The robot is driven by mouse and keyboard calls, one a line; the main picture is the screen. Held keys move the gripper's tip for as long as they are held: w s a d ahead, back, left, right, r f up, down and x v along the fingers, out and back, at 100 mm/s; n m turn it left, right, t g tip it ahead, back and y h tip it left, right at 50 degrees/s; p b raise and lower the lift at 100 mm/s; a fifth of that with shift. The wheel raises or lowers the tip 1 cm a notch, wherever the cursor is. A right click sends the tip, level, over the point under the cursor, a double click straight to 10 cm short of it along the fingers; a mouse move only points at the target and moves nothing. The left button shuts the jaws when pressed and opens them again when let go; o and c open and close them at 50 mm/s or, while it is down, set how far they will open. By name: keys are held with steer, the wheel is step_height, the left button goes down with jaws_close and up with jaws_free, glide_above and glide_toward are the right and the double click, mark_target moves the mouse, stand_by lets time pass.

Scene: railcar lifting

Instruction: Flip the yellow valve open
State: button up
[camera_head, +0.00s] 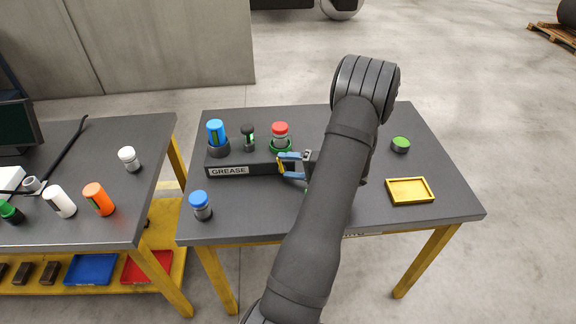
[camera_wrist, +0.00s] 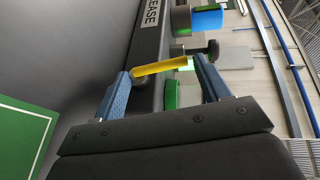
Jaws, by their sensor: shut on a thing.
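The yellow valve (camera_head: 280,166) is a small lever at the front of the dark block labelled GREASE (camera_head: 258,170). In the wrist view the yellow valve (camera_wrist: 160,67) spans the gap between my two blue fingertips. My gripper (camera_head: 283,165) is shut on it, with a finger at each end of the lever; it also shows in the wrist view (camera_wrist: 162,65).
On the block stand a blue-topped canister (camera_head: 216,131), a dark-capped piece with a green glow (camera_head: 248,137) and a red-capped canister (camera_head: 280,133). A blue-capped bottle (camera_head: 200,206) stands at the front left. A green-topped can (camera_head: 401,144) and yellow tray (camera_head: 410,191) are at right.

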stand_by(0.3)
steer(key=o, duration=1.4)
steer(key=shift+d, duration=0.1)
steer(key=v, duration=1.7)
steer(key=shift+s+d+f, duration=0.1)
steer(key=shift+f, duration=0.1)
steer(key=x, duration=1.7)
steer(key=shift+a+r, duration=0.15)
steer(key=shift+a, duration=0.05)
